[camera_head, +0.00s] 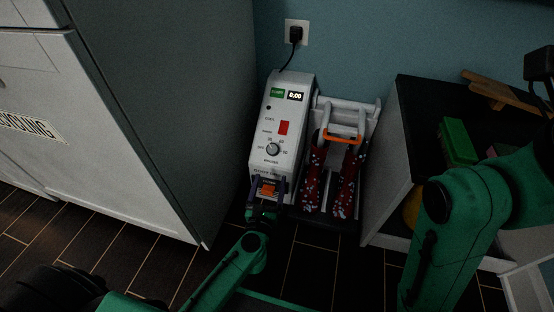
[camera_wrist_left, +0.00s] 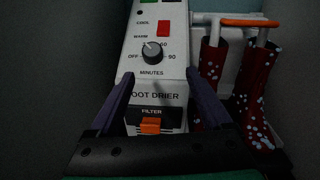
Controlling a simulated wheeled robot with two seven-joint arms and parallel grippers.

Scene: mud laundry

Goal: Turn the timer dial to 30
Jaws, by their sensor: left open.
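The timer dial (camera_head: 272,150) is a round grey knob on the sloping face of a white boot drier (camera_head: 294,131). In the left wrist view the dial (camera_wrist_left: 152,52) has marks from OFF to 90 around it, with MINUTES printed below. Its pointer line aims up and left; the exact mark is hard to read. A small display (camera_head: 295,96) at the top reads 0:00. My left gripper (camera_head: 268,183) is open and empty, just below the dial, in front of the orange filter tab (camera_wrist_left: 150,126). Its two purple fingers (camera_wrist_left: 156,90) stand apart, not touching the dial.
Red spotted boots (camera_head: 343,185) sit on the drier's rack at the right. A red switch (camera_head: 283,128) is above the dial. A grey cabinet (camera_head: 165,110) stands close on the left, a dark-topped unit (camera_head: 400,130) on the right. A plug (camera_head: 296,34) is in the wall.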

